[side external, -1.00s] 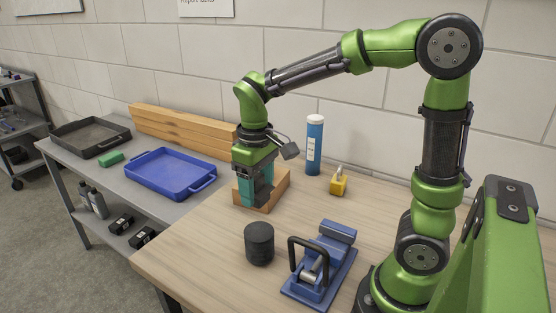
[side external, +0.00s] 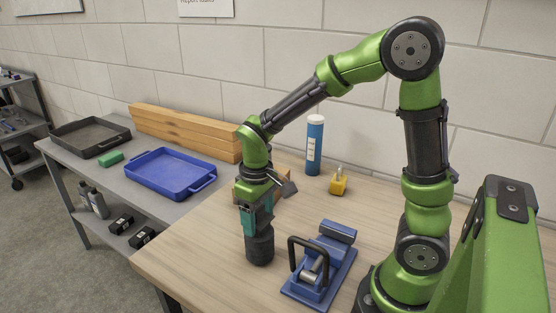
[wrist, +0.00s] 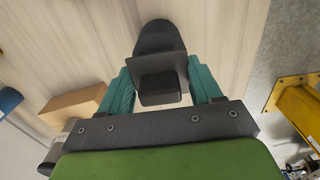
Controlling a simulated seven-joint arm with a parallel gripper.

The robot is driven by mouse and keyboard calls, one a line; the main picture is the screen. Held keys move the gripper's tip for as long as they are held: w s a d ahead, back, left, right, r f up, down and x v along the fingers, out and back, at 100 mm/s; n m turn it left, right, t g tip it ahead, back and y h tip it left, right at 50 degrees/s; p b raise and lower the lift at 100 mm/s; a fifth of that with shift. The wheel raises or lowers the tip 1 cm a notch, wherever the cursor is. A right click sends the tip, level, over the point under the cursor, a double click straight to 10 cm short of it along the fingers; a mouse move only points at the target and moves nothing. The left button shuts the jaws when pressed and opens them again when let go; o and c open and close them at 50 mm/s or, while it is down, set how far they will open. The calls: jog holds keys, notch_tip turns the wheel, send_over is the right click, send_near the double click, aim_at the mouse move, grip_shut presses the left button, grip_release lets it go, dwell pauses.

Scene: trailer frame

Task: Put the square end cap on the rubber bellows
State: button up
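The rubber bellows (side external: 260,250) is a black, ribbed, upright cylinder on the wooden table. My gripper (side external: 258,224) points straight down right over it. In the wrist view, a dark square plate with a block on it, the square end cap (wrist: 160,88), sits between the teal fingertips of my gripper (wrist: 160,70), which meet its two sides. The bellows (wrist: 164,36) shows beyond the plate, partly covered by it. The cap is hidden in the side view, and whether it touches the bellows I cannot tell.
A blue clamp with a black handle (side external: 322,268) stands close right of the bellows. A wooden block (side external: 284,186) is behind my gripper, with a yellow padlock (side external: 338,186) and blue tube (side external: 315,150) further back. The table (side external: 200,255) left of the bellows is clear.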

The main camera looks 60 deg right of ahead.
jog(key=o, duration=0.4)
notch_tip(320, 180, up, 11)
jog(key=shift+r, duration=0.1)
jog(key=s+a+r+m+t+y, duration=0.2)
jog(key=s+m+t, duration=0.2)
jog(key=s+t, duration=0.3)
jog(key=shift+s+r, duration=0.4)
jog(key=shift+s, duration=0.8)
